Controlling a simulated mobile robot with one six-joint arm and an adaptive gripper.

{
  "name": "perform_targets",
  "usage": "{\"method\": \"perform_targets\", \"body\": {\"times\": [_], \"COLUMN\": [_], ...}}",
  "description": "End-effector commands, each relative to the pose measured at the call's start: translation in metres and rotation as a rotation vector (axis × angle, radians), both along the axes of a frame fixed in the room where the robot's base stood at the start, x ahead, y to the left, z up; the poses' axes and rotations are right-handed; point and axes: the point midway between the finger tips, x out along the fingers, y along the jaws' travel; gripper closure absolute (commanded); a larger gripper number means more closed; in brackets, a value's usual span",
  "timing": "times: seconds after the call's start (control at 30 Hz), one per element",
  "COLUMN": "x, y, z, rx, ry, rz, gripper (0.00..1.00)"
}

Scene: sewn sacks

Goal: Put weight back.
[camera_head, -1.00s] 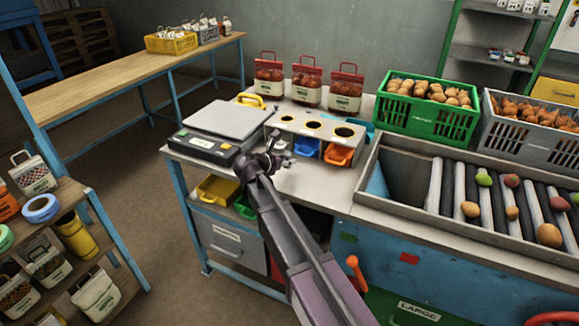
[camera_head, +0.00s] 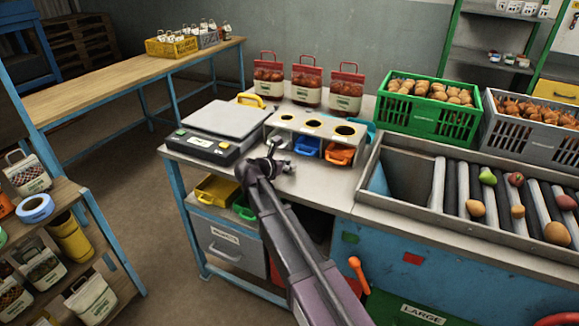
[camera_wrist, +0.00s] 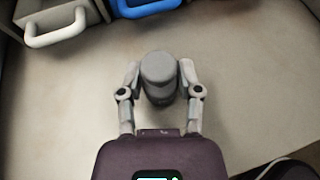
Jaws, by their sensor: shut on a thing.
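A grey cylindrical weight (camera_wrist: 158,76) is held upright in the wrist view, between the two fingers of my gripper. In the head view my gripper (camera_head: 274,163) is over the front of the bench, right of the scale and in front of the holder. The weight is small and hard to make out there. The scale (camera_head: 222,118) has an empty-looking grey plate and a dark front panel. The pale holder (camera_head: 294,123) has several round dark holes in its top and pull-out trays below.
A blue tray (camera_head: 307,146) and an orange tray (camera_head: 340,154) stick out under the holder. Several red-topped sacks (camera_head: 306,84) stand behind it. A green crate (camera_head: 432,112) and a roller conveyor (camera_head: 455,200) with loose produce lie to the right.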

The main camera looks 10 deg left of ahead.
Motion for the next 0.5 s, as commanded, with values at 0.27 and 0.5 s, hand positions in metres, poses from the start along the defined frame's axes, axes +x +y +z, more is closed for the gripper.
{"method": "perform_targets", "body": {"times": [0.27, 0.5], "x": [0.0000, 0.0000], "y": [0.0001, 0.0000], "z": [-0.0030, -0.0025], "rx": [0.000, 0.000], "ry": [0.000, 0.000], "rz": [0.000, 0.000], "gripper": [0.49, 0.20]}}
